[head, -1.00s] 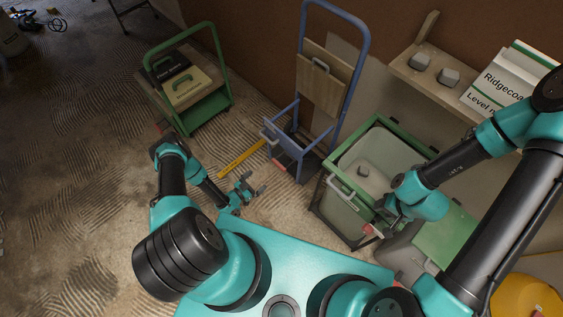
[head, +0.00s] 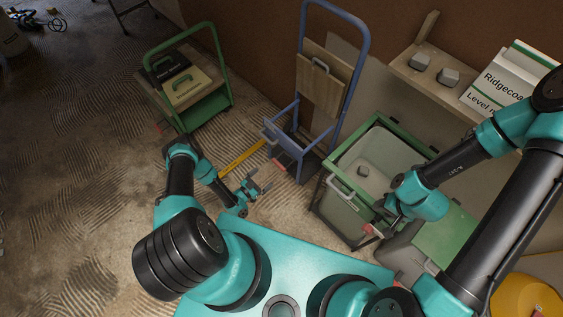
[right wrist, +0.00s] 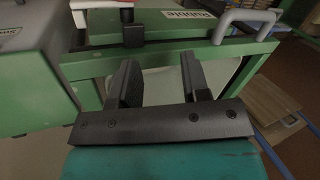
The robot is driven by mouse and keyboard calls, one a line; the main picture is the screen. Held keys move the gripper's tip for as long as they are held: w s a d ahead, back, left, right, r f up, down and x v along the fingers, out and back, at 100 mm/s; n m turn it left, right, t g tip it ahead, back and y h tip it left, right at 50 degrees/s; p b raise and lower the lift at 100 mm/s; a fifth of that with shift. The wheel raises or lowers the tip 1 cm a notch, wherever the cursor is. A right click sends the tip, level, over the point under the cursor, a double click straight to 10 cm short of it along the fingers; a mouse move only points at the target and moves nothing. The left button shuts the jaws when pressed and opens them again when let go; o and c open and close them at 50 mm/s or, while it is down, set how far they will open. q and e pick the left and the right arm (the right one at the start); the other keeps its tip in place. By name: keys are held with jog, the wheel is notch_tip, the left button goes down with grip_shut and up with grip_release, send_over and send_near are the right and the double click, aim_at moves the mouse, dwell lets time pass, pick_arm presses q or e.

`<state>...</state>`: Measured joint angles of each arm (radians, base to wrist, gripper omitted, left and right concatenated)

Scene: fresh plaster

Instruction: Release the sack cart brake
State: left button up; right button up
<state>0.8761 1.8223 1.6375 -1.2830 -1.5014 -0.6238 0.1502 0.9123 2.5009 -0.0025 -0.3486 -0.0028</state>
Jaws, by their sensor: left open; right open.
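The sack cart (head: 345,85) has a blue tube frame and stands upright against the wall in the head view, with a wooden board on it. A small red pedal (head: 280,167) sits low at its front left; it looks like the brake, but its setting is too small to tell. My left gripper (head: 262,184) is open and empty, in front of and a little below the red pedal, apart from it. My right gripper (right wrist: 160,78) is open and empty in front of the green-framed rubble bin, near its red-ended lever (right wrist: 105,4); it is partly hidden in the head view.
The rubble bin (head: 350,190) stands right of the cart. A green trolley (head: 205,115) with cases stands at the left. A yellow level (head: 242,158) lies on the ridged floor left of the cart. A shelf (head: 440,85) holds blocks and bags.

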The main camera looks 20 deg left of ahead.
aim_at(278, 164)
pick_arm(q)
jog(key=x, duration=1.3)
jog(key=shift+w+d, duration=0.1)
jog(key=shift+w, duration=0.1)
jog(key=shift+c, duration=0.5)
jog(key=c, duration=0.8)
jog(key=shift+r, duration=0.2)
jog(key=shift+w+d+r+g+y, duration=0.15)
jog(key=shift+r+g+y, duration=0.35)
jog(key=shift+g, duration=0.55)
jog(key=shift+w+d+r+g+y, duration=0.1)
jog(key=shift+w+r+g+y, duration=0.3)
jog(key=shift+g, duration=0.6)
jog(key=shift+w+d+r+g+y, duration=0.1)
jog(key=shift+r+g+y, duration=0.35)
jog(key=shift+g+y, duration=0.45)
jog(key=shift+g, duration=0.25)
